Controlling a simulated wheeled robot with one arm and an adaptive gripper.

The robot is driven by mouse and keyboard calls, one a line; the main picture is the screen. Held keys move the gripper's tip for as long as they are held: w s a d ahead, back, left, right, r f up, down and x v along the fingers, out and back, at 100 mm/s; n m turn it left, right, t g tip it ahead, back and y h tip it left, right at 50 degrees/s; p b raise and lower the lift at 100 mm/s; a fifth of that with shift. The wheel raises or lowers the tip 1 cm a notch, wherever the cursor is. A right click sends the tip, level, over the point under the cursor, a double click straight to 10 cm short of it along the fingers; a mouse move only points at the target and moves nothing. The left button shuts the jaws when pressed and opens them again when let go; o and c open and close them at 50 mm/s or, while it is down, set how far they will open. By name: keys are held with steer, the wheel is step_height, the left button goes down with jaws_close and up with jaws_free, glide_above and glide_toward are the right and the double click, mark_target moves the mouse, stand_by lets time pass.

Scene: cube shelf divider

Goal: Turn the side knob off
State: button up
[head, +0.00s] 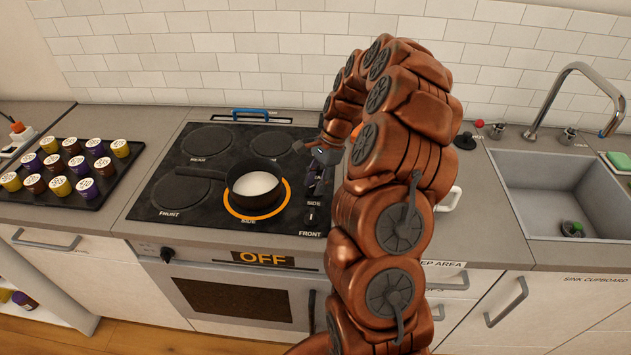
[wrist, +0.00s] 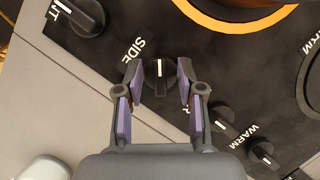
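The side knob (wrist: 160,75) is black with a white mark and sits beside the "SIDE" label. In the wrist view its mark points straight up, while the front knob's mark is slanted. My gripper (wrist: 162,82) is open, with one finger on each side of the side knob; I cannot tell whether they touch it. In the head view my gripper (head: 322,156) is over the knob row at the cooktop's right, and my arm hides part of that row. An orange ring (head: 284,203) glows around the side burner under a dark pan (head: 242,190) with white contents.
The front knob (wrist: 78,15) is close by on one side, and the warm knobs (wrist: 222,120) on the other. The pan handle points left. A tray of cups (head: 130,160) is at left, a sink (head: 558,188) at right. An "OFF" sign (head: 263,258) is on the oven front.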

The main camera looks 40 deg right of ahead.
jaws_close()
steer(key=shift+w+f+n+b, duration=0.1)
steer(key=shift+n+b, duration=0.2)
steer(key=shift+b, duration=0.15)
steer(key=shift+f+n+g+b, duration=0.15)
steer(key=shift+n+g+b, duration=0.15)
steer(key=shift+n+b, duration=0.35)
steer(key=n+b, duration=0.2)
steer(key=b, duration=0.1)
steer(key=shift+g, duration=0.4)
steer(key=n+g+b, duration=0.1)
steer(key=n+b, duration=0.1)
steer(key=shift+n+h, duration=0.3)
steer(key=shift+n, duration=0.05)
steer(key=shift+r+n+g+h+b, duration=0.2)
steer(key=shift+n+g+h+b, duration=0.25)
steer(key=shift+n+b, duration=0.95)
steer(key=shift+n, duration=0.4)
steer(key=shift+r, duration=0.1)
